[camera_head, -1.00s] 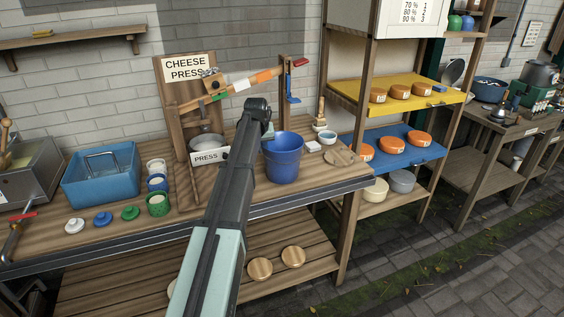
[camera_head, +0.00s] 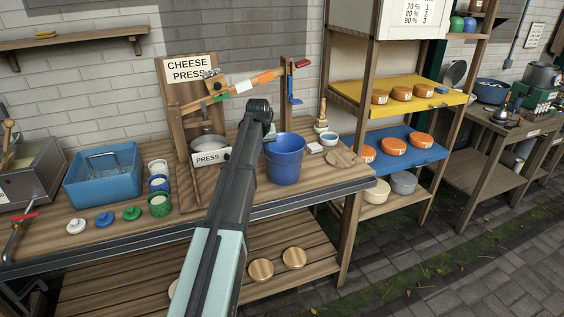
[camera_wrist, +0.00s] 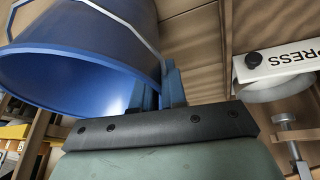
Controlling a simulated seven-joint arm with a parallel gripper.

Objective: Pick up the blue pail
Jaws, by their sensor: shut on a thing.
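I cannot tell whether the pail's base touches the bench.
A blue basin (camera_head: 103,176), small cups and coloured lids stand on the bench (camera_head: 300,195) to the left. The PRESS label (camera_wrist: 290,60) is close right of my gripper. White blocks and a round board (camera_head: 342,158) lie right of the pail. Shelves with cheeses stand beyond.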

